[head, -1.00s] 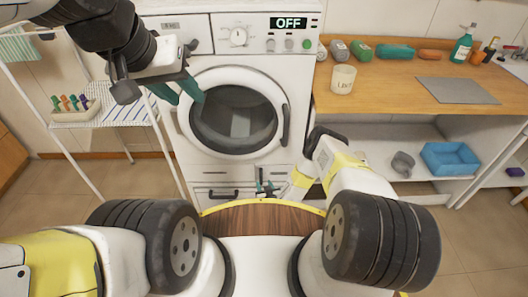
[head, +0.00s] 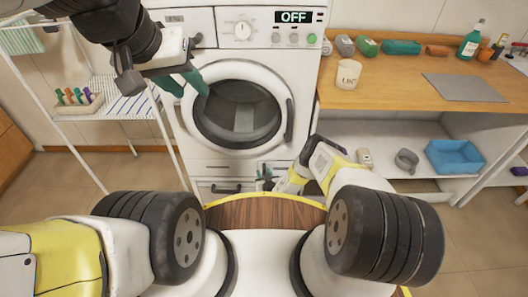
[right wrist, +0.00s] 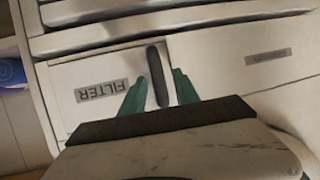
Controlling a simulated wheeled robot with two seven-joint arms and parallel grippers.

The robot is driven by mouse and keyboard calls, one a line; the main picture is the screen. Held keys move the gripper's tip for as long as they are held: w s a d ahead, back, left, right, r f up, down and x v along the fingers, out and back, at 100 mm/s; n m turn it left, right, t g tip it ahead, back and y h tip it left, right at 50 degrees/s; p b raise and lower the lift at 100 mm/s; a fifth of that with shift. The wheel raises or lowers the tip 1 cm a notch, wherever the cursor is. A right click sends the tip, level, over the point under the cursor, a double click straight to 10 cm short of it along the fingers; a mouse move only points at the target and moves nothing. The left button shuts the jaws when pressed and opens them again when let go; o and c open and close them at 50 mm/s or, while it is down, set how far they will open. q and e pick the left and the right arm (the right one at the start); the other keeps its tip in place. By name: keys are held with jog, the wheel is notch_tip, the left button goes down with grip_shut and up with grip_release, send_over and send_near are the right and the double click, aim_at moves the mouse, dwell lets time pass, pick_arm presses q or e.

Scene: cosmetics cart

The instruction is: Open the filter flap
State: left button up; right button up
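The filter flap (right wrist: 72,75) is a white panel low on the washing machine (head: 222,158). In the right wrist view its FILTER label (right wrist: 101,90) appears upside down, and its dark upright handle (right wrist: 157,75) stands out from the panel. My right gripper (right wrist: 158,92) is open, with one teal finger on each side of the handle and visible gaps between. It also shows in the head view (head: 265,178), small and partly hidden by my wrist. The flap looks closed. My left gripper (head: 183,83) is open and empty in front of the round door's (head: 238,112) left edge.
A wooden counter (head: 390,92) with a white cup (head: 348,73) and several bottles stands right of the machine. A shelf below holds a blue basket (head: 455,157). A white wire rack (head: 120,107) stands on the left. A lower drawer handle (head: 225,189) is near the flap.

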grip_shut()
dwell(1.3)
